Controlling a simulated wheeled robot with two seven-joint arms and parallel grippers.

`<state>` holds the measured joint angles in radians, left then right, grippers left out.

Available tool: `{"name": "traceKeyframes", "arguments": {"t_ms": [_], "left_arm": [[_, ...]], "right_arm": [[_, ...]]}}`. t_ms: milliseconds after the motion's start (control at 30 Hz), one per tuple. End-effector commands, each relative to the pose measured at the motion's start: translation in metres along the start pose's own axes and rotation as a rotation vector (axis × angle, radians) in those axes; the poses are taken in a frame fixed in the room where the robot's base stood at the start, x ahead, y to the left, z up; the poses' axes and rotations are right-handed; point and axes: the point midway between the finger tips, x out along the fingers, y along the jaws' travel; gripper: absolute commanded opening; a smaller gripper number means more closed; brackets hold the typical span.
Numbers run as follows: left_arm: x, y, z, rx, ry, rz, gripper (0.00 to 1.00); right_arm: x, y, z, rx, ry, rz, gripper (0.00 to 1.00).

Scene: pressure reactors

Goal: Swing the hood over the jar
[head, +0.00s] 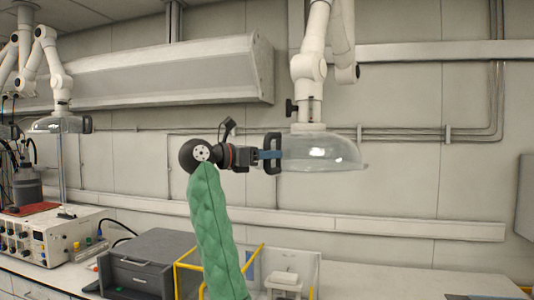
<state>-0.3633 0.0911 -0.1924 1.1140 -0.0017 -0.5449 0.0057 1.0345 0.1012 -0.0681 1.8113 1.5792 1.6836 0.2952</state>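A clear dome-shaped hood (325,152) hangs from a white jointed wall arm (308,70) right of centre, with a dark handle on its left side. My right gripper (270,155), on the green-sleeved arm, is level with this handle. Its blue fingers overlap the handle; I see them side-on, so I cannot tell whether they are shut on it. A second clear hood (58,124) hangs at the left. A grey cylindrical vessel (27,192), possibly the jar, stands near a red mat below and left of that hood. My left gripper is not in view.
A white instrument with knobs (50,240) and a dark grey box (145,262) stand on the bench. A clear enclosure with yellow edges (188,266) stands partly behind my green arm. The bench right of it (390,280) is mostly clear.

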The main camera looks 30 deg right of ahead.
Motion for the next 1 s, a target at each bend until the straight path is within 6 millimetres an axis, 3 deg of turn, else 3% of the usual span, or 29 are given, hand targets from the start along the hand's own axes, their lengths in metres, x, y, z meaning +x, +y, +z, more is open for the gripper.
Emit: {"name": "traceKeyframes", "arguments": {"t_ms": [167,367,400,767,1000], "left_arm": [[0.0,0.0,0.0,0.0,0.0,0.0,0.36],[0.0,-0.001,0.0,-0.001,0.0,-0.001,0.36],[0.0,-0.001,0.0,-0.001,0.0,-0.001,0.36],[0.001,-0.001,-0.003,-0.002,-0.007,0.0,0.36],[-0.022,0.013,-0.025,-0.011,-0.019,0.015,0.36]], "right_arm": [[0.0,0.0,0.0,0.0,0.0,0.0,0.39],[0.0,0.0,0.0,0.0,0.0,0.0,0.02],[0.0,0.0,0.0,0.0,0.0,0.0,0.0],[0.004,-0.008,-0.002,0.001,0.001,0.013,0.0],[0.019,-0.038,-0.004,0.004,0.002,0.062,0.0]]}}
